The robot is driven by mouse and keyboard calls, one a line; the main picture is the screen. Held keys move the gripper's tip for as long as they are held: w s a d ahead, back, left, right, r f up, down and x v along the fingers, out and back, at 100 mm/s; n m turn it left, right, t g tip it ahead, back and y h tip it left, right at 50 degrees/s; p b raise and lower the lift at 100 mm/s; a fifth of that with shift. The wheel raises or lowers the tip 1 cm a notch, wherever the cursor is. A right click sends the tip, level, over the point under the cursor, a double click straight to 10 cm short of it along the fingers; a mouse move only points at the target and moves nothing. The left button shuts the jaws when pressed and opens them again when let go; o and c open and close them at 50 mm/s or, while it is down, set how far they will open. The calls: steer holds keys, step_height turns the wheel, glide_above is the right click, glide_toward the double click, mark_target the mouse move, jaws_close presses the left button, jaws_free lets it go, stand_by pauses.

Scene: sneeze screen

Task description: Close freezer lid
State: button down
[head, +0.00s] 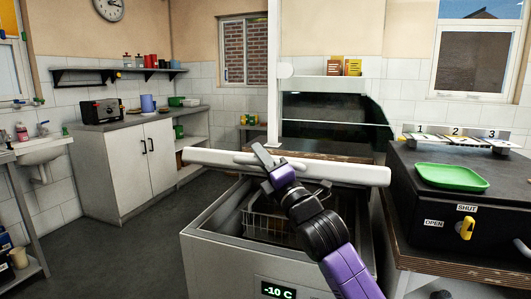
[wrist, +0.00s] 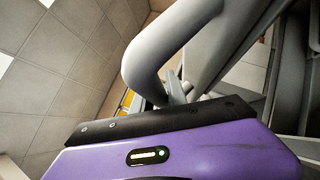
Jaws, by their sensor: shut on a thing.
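The chest freezer (head: 222,240) stands in front of me in the head view, its front display reading -10 C. Its white lid (head: 350,173) is raised and seen nearly edge-on above the opening, and a wire basket shows inside. A grey bar handle (head: 244,159) runs along the lid's near edge. My gripper (head: 266,158) is at this handle and shut on it. In the wrist view the curved grey handle (wrist: 150,62) rises just beyond my purple gripper body. The fingertips' contact is mostly hidden there.
A black box (head: 463,215) with a green tray (head: 451,177) and a yellow knob stands on a counter close at right. A glass screen (head: 330,108) stands behind the freezer. The floor (head: 110,240) at left is clear, up to a white cabinet (head: 128,158).

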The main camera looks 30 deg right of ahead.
steer(key=s+a+f+b, duration=0.1)
steer(key=f+b, duration=0.4)
steer(key=f, duration=0.2)
steer(key=s+a+f+n+b, duration=0.1)
steer(key=a+f+b, duration=0.1)
steer(key=f+b, duration=0.4)
steer(key=s+a+f+n+t+y+b, duration=0.1)
steer(key=f+b, duration=0.4)
steer(key=f, duration=0.5)
steer(key=shift+s+a+f+b, duration=0.15)
steer(key=shift+s+a+b, duration=0.2)
steer(key=shift+s+a, duration=0.2)
steer(key=c, duration=1.3)
jaws_free()
steer(key=shift+f, duration=0.15)
steer(key=shift+v, duration=3.8)
